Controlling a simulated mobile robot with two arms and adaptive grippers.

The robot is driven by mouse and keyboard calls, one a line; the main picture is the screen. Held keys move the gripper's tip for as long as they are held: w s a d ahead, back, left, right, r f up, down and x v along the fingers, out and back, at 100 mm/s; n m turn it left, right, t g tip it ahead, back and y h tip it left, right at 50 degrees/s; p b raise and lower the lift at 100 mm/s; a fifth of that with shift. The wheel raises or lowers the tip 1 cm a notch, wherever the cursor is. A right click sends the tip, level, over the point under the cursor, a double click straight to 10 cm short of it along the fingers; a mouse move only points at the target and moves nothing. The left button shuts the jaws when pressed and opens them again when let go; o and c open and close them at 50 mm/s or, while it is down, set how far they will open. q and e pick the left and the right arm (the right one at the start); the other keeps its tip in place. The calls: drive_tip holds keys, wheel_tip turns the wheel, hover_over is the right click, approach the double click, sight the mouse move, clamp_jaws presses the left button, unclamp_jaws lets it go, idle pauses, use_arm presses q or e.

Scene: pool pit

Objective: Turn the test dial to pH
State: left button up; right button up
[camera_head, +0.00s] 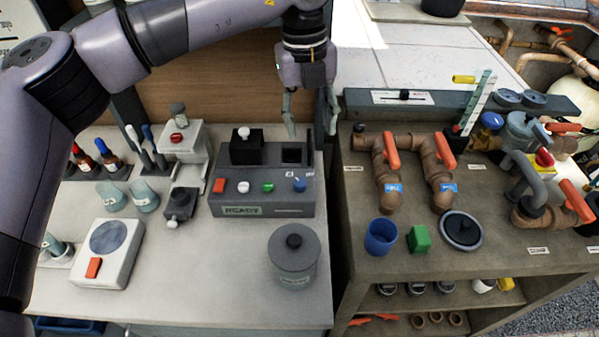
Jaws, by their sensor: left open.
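The grey tester (230,207) stands on the left bench, with a "READY" display on its front. The blue knob at the right end of its button row, which looks like the test dial (299,184), has small labels around it. They are too small to read, so I cannot tell its setting. My left gripper (310,128) points down above the tester's back right part, behind and above the blue dial. Its fingers are apart, with nothing seen between them, and it does not touch the dial. My right gripper is not in view.
A black block with a white knob (245,149) rises from the tester, left of a square opening. A grey lidded pot (293,258) stands in front. A white scale (106,253) is at left. Pipes with orange-handled valves (391,151) fill the right bench.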

use_arm(q)
drive_tip(key=a, duration=0.2)
drive_tip(key=y+p, duration=0.1)
drive_tip(key=p, duration=0.4)
approach(300, 181)
drive_tip(key=shift+n, duration=0.3)
drive_tip(key=f, duration=0.7)
drive_tip(key=shift+s+f, duration=0.15)
drive_tip(key=shift+s, duration=0.1)
drive_tip(key=shift+f, duration=0.7)
drive_tip(key=shift+c, duration=0.3)
clamp_jaws()
